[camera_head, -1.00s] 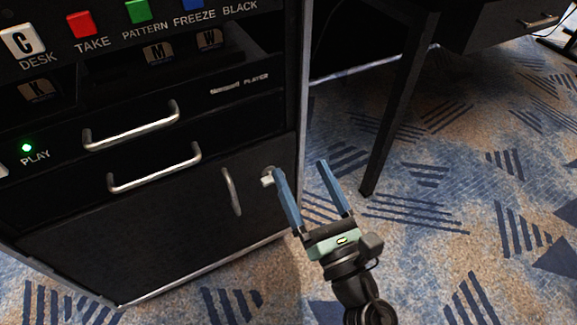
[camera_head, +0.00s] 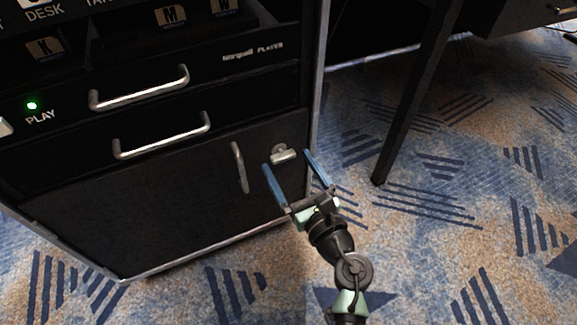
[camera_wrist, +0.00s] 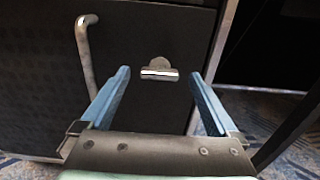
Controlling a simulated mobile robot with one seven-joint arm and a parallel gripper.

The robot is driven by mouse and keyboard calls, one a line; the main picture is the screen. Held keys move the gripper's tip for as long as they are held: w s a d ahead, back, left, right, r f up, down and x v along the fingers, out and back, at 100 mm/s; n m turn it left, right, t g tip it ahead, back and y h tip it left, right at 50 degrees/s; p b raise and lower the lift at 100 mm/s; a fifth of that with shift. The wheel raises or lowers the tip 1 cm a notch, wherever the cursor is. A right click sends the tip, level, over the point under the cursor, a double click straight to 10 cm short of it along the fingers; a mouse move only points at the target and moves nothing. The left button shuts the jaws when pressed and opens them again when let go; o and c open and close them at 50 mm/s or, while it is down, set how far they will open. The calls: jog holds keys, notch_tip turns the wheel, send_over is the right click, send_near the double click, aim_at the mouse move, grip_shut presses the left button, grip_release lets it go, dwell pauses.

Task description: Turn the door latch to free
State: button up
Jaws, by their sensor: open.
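The door latch (camera_head: 285,154) is a small silver turn piece on a round plate near the upper right corner of the black cabinet door (camera_head: 130,205). In the wrist view the latch (camera_wrist: 159,70) lies crosswise, with its bar about level, ahead of and between the fingers. My gripper (camera_head: 291,160) is open and empty, its two blue fingers pointing at the door. In the wrist view my gripper (camera_wrist: 160,78) has one finger on each side of the latch, apart from it.
A vertical metal door handle (camera_head: 239,167) stands just left of the latch. Two drawers with bar handles (camera_head: 162,136) are above the door. A dark table leg (camera_head: 412,105) stands to the right. Patterned carpet (camera_head: 430,230) is open around the cabinet's right and front.

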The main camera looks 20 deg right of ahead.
jog(key=shift+w, duration=0.55)
jog(key=c, duration=1.4)
